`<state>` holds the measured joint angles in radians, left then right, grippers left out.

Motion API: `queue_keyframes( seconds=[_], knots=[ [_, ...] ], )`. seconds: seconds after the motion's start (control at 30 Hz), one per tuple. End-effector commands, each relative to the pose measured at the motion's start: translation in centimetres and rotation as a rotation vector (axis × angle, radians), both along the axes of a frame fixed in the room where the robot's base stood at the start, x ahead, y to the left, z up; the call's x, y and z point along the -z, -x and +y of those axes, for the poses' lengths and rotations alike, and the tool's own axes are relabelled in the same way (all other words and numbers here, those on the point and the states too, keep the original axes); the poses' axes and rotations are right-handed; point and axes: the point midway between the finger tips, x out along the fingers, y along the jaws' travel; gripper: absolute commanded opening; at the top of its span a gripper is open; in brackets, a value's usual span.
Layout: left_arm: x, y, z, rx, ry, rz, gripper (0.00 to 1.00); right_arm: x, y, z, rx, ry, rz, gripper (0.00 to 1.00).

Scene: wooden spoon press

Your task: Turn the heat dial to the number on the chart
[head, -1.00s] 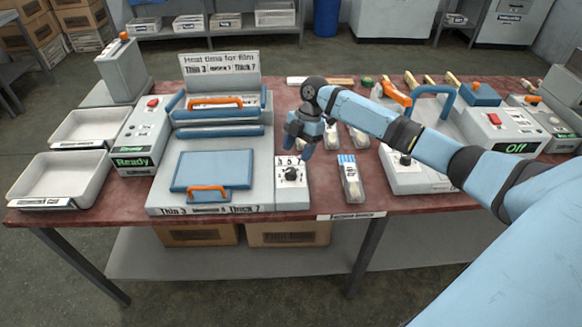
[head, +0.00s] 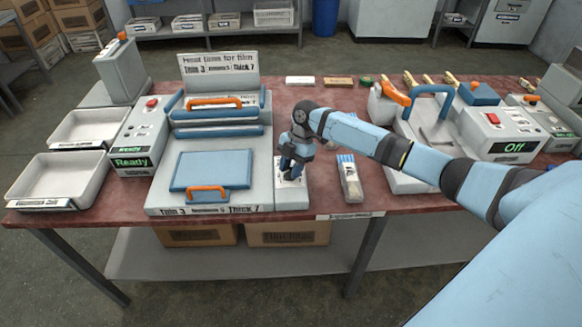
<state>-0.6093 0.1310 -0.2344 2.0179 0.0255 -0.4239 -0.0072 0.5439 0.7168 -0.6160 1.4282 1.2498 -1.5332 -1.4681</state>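The heat dial sits on the grey dial box (head: 292,197) at the right of the sealing press. My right gripper (head: 290,174) points down over it, with its fingertips at the dial. The gripper hides the dial and its numbers, and I cannot tell whether the fingers are open or shut on it. The press's front label (head: 209,210) repeats these. My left gripper is not in view.
A control box (head: 140,140) with a red switch and green "Ready" displays stands left of the press, beside white trays (head: 60,180). A clear packet (head: 350,180) lies right of the dial box. A second machine (head: 500,135) reads "Off". Red tabletop shows between them.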

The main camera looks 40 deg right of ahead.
Motion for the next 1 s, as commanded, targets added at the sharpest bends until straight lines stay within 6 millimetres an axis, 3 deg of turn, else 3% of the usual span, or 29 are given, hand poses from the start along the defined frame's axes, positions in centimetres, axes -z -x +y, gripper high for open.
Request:
queue_keyframes(
  seconds=[0.47,1.0],
  knots=[
    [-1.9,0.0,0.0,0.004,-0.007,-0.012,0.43,-0.4,0.1,0.0,0.119,-0.001,0.002,0.10],
    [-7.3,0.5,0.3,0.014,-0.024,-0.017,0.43,-0.6,0.4,0.1,0.603,-0.003,0.002,0.10]
  ],
)
